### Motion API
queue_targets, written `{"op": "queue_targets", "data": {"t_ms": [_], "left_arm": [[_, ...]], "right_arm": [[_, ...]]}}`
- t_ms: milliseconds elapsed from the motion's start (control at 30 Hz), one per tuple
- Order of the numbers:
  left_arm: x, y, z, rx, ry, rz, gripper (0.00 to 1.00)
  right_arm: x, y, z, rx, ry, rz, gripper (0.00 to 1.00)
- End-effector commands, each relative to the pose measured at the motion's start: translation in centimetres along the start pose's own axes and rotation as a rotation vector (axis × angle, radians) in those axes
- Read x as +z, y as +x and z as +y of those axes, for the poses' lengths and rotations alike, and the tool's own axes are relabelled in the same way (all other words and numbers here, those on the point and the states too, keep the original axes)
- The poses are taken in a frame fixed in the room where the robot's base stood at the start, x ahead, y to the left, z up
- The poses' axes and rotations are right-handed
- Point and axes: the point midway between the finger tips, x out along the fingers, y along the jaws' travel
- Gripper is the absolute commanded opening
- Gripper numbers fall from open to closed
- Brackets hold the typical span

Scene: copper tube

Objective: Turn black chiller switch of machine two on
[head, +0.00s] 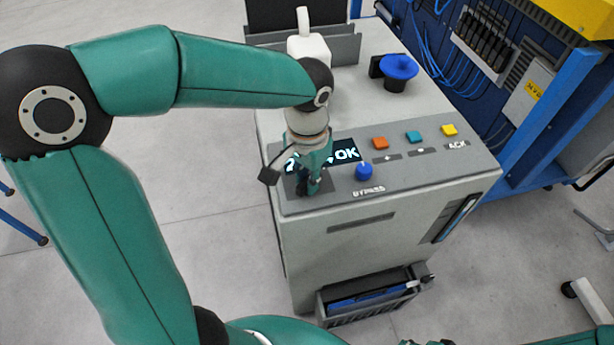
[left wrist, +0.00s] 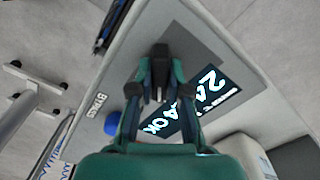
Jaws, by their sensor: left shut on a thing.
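The machine (head: 380,250) is a light grey cabinet with a sloped grey control panel (head: 440,172). My left gripper (head: 308,187) points down onto the panel's left part, beside the lit display (head: 346,155), which shows OK. In the left wrist view the left gripper (left wrist: 160,92) has its fingers closed together at the panel, on a dark piece that looks like the black chiller switch. The fingers hide most of it, so its turned position cannot be told.
A blue knob (head: 364,172) marked BYPASS stands just right of the gripper. Orange (head: 379,143), teal (head: 413,137) and yellow (head: 449,130) buttons lie farther right. A blue funnel-like part (head: 398,68) and a white jug (head: 308,47) are behind. A bin (head: 370,297) hangs in front.

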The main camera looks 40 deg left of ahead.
Motion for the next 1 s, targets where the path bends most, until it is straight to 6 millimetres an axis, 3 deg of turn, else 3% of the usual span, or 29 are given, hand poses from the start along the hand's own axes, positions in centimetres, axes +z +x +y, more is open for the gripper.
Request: {"op": "queue_targets", "data": {"t_ms": [700,733,867,1000], "left_arm": [[-0.14,-0.13,-0.04,-0.002,0.099,0.005,0.0],[-0.14,-0.13,-0.04,-0.002,0.099,0.005,0.18],[-0.12,-0.11,-0.03,-0.002,0.098,0.004,0.4],[-0.08,-0.07,-0.01,-0.001,0.097,0.003,0.42]], "right_arm": [[0.0,-0.1,-0.04,0.0,0.0,0.0,0.42],[0.0,-0.1,-0.04,0.0,0.0,0.0,0.42],[0.0,-0.1,-0.04,0.0,0.0,0.0,0.42],[0.0,-0.09,-0.03,0.0,0.0,0.0,0.42]]}}
